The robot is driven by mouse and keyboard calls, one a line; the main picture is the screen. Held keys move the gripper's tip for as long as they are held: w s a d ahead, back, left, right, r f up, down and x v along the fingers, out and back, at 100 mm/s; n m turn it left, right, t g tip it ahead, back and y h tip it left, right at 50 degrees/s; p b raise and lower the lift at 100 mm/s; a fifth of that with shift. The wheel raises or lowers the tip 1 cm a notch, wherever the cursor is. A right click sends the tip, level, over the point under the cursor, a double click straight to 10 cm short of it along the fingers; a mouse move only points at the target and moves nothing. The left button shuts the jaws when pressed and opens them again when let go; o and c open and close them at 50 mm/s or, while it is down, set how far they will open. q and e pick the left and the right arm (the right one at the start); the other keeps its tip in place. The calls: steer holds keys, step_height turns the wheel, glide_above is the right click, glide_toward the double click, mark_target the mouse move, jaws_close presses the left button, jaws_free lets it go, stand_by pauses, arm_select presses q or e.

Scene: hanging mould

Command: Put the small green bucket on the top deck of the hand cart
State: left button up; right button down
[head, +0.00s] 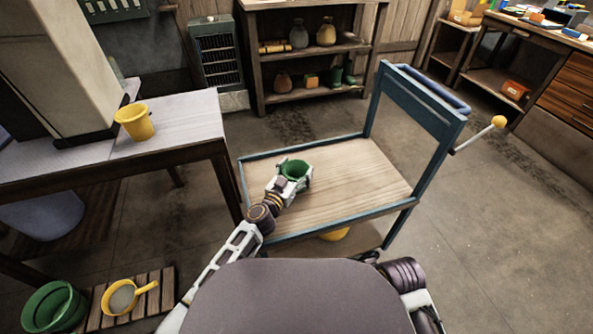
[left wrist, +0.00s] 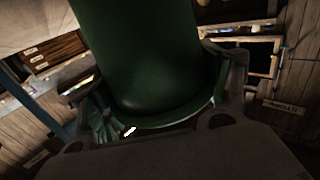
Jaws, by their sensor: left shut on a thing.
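The small green bucket (head: 295,170) is over the wooden top deck of the hand cart (head: 350,190) in the head view. My left gripper (head: 291,180) is shut on the bucket, with a finger on either side of it. In the left wrist view the bucket (left wrist: 140,60) fills the middle, between the fingers of my left gripper (left wrist: 160,100). I cannot tell whether the bucket's base touches the deck. The cart has a blue frame and an upright blue handle at the right. My right gripper is not in view; only part of the right arm shows.
A yellow bucket (head: 134,122) stands on the table (head: 190,115) at the left. A larger green bucket (head: 53,307) and a yellow pan (head: 125,297) are at the lower left, by a slatted pallet (head: 152,303). Shelves (head: 300,95) stand behind the cart. The deck around the bucket is clear.

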mark_target(291, 178)
arm_select(q)
steer(key=shift+f, duration=0.15)
steer(key=o, duration=1.3)
steer(key=shift+r, duration=0.2)
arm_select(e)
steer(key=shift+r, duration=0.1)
arm_select(q)
steer(key=shift+v, duration=3.8)
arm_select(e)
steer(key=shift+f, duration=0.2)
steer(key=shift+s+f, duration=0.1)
